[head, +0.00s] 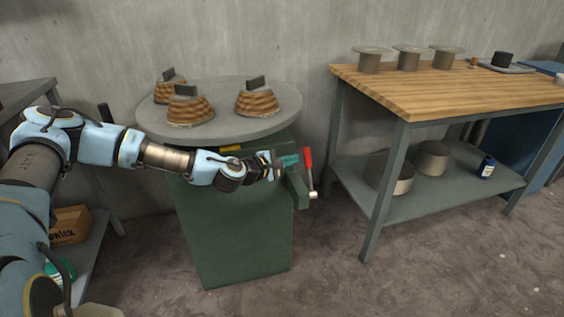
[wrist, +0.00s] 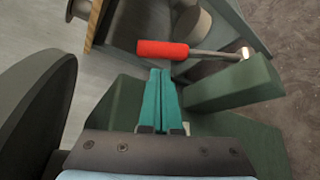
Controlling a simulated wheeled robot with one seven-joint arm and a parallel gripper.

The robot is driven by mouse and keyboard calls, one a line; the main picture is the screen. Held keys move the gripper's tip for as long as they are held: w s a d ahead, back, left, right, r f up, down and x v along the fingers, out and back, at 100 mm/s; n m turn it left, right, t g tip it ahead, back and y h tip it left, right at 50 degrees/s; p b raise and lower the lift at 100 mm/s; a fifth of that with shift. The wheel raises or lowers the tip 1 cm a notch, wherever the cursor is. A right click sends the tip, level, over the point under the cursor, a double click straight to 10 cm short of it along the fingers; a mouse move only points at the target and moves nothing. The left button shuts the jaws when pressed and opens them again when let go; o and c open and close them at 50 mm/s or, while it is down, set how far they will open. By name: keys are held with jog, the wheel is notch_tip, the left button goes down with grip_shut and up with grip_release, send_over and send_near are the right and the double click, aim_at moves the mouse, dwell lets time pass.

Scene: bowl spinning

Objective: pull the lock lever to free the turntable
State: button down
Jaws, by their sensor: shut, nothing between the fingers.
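The lock lever (head: 309,170) has a red grip and stands at the right side of the green cabinet. In the wrist view its red grip (wrist: 162,49) lies across the picture just beyond my fingertips, with its metal rod running right to a pivot on a green bracket (wrist: 235,88). My gripper (head: 290,160) has teal fingers and is shut and empty, close to the left of the lever. In the wrist view the fingers (wrist: 161,72) point at the grip; whether they touch it I cannot tell. The grey round turntable (head: 218,138) sits on top of the green cabinet (head: 240,235).
A grey shelf with a cardboard box (head: 70,226) is at the left. Open floor lies in front of the cabinet.

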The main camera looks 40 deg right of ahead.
jog(key=shift+x, duration=1.25)
jog(key=shift+s, duration=0.15)
jog(key=shift+s+a+r+b, duration=0.1)
jog(key=shift+s+r+b, duration=0.1)
jog(key=shift+b, duration=0.25)
